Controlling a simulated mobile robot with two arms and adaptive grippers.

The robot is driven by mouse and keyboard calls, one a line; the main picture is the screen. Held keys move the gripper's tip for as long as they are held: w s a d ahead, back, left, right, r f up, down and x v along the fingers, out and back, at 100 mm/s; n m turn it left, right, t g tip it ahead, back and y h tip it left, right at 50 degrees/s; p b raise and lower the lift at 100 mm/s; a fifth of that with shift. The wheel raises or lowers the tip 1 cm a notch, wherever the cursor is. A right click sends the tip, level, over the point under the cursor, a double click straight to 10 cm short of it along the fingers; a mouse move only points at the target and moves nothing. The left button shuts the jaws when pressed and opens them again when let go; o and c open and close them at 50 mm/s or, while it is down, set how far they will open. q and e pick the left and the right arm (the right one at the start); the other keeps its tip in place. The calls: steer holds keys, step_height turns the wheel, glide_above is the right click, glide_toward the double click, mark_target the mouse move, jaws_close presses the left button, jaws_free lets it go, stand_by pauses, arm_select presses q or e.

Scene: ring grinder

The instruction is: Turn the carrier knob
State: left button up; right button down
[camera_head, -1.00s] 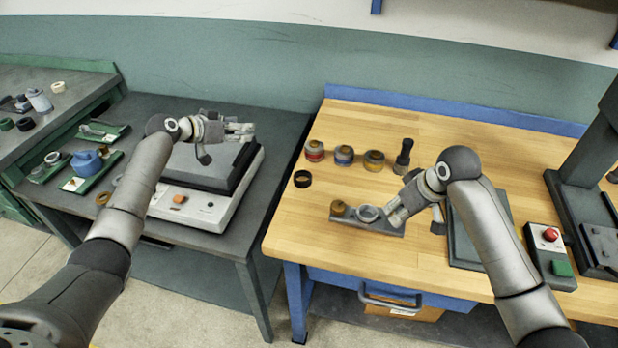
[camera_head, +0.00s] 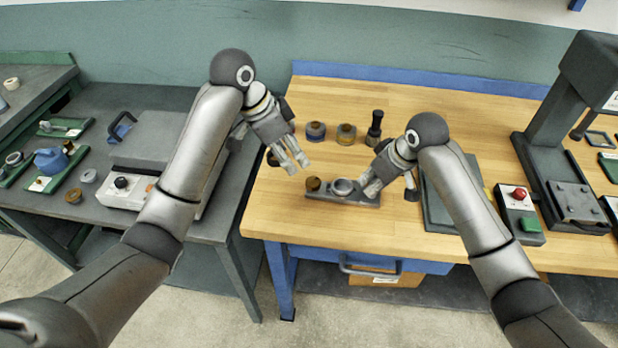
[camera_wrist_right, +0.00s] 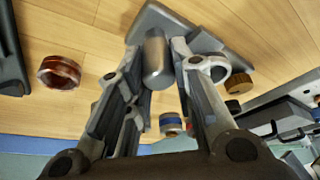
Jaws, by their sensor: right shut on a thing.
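The carrier (camera_head: 325,194) is a grey bar on the wooden bench, bearing a brown round knob (camera_head: 313,184) at its left end and a pale ring (camera_head: 342,187) beside it. My right gripper (camera_head: 372,188) is shut on a grey cylindrical post (camera_wrist_right: 157,60) at the carrier's right end. The carrier bar (camera_wrist_right: 190,25), ring (camera_wrist_right: 211,66) and brown knob (camera_wrist_right: 238,83) also show in the right wrist view. My left gripper (camera_head: 293,164) is open and empty, pointing down above the bench's left part, up and left of the knob and apart from it.
Jars (camera_head: 346,134) and a dark upright tool (camera_head: 375,128) stand behind the carrier. A press (camera_head: 575,130), a red-button box (camera_head: 519,208) and a dark plate (camera_head: 452,195) are at right. A white-based machine (camera_head: 125,190) stands on the left table.

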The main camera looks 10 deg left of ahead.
mark_target(312, 182)
arm_select(q)
steer(key=x, duration=1.1)
steer(key=shift+w+d+f, duration=0.1)
steer(key=shift+d+f, duration=0.05)
steer(key=shift+f, duration=0.2)
steer(key=c, duration=1)
steer(key=shift+c, duration=0.2)
steer(key=shift+n, duration=0.3)
steer(key=shift+d+n+t+y, duration=0.1)
steer(key=shift+n+t+y, duration=0.3)
steer(key=shift+n, duration=0.95)
steer(key=shift+d+n+t+y, duration=0.1)
steer(key=shift+n+t+y, duration=0.3)
steer(key=shift+n, duration=0.95)
